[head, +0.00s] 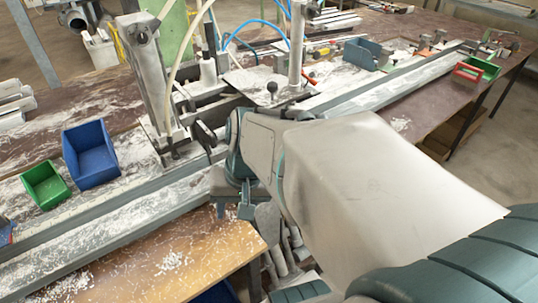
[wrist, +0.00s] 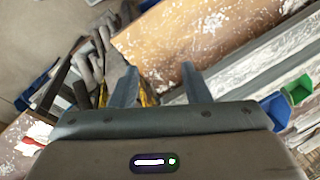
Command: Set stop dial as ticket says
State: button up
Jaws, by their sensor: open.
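My gripper (wrist: 157,78) is open and empty in the wrist view, its two fingers apart above the bench's front edge. In the head view it shows partly behind my arm, low in front of the clamp machine (head: 147,75). A black hand knob (head: 205,135) sits on the machine just left of my wrist, and a small dark ball knob (head: 272,88) stands on its plate. I cannot tell whether either is the stop dial. No ticket can be made out in either view, and no dial marks are readable.
A long metal rail (head: 100,222) runs along the bench. A green bin (head: 45,185) and a blue bin (head: 91,155) stand at left; red and green bins (head: 470,72) stand far right. Wooden bench top (head: 180,262) with white chips lies in front. Tube offcuts (wrist: 88,62) lie below.

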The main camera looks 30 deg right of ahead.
jog(key=w+d+f+m+t+y+b, duration=0.35)
jog(key=d+f+m+b, duration=0.2)
jog(key=f+m, duration=0.25)
jog(key=w+d+f+m+t+y+b, duration=0.2)
jog(key=w+d+f+m+y+b, duration=0.2)
jog(key=f+m+b, duration=0.4)
jog(key=s+d+f+m+t+h+b, duration=0.1)
jog(key=d+f+m+t+h+b, duration=0.15)
jog(key=d+m+t, duration=0.35)
jog(key=d+f+m+t+h+b, duration=0.1)
jog(key=d+f+m+h, duration=0.2)
jog(key=d, duration=0.5)
jog(key=s+d+f+m+t+h+b, duration=0.1)
jog(key=d+f+m+t+h+b, duration=0.1)
jog(key=d+m+t, duration=0.4)
jog(key=w+n+g+b, duration=0.1)
jog(key=w+g, duration=0.1)
jog(key=w, duration=1.1)
jog(key=shift+w+f, duration=0.15)
jog(key=shift+w, duration=0.05)
